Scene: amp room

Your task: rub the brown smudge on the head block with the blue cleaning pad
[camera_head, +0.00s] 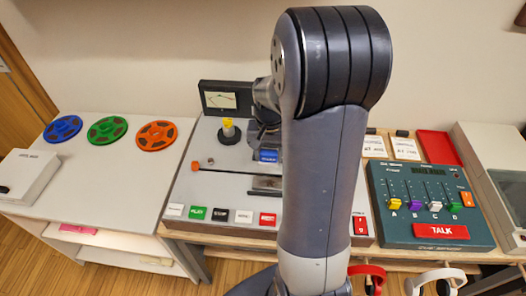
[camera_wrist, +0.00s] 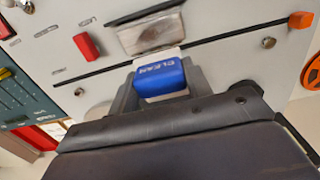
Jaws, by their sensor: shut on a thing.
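The blue cleaning pad (camera_head: 268,156), lettered "CLEAN", is in my gripper (camera_head: 268,150), partly hidden by my arm in the head view. In the wrist view the pad (camera_wrist: 161,79) sits between the grey fingers of my gripper (camera_wrist: 158,88), which is shut on it. The silver head block (camera_head: 265,184) is on the grey tape machine, just nearer the camera than the pad. In the wrist view the head block (camera_wrist: 150,34) lies just beyond the pad, with a gap between them. A brownish tint shows on its face; I cannot make out the smudge's edges.
The tape machine (camera_head: 205,172) has an orange knob (camera_head: 195,165), a dark slot and a row of labelled buttons. Blue, green and orange reels (camera_head: 156,135) lie on the left table. A mixer (camera_head: 430,205) with coloured faders stands to the right.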

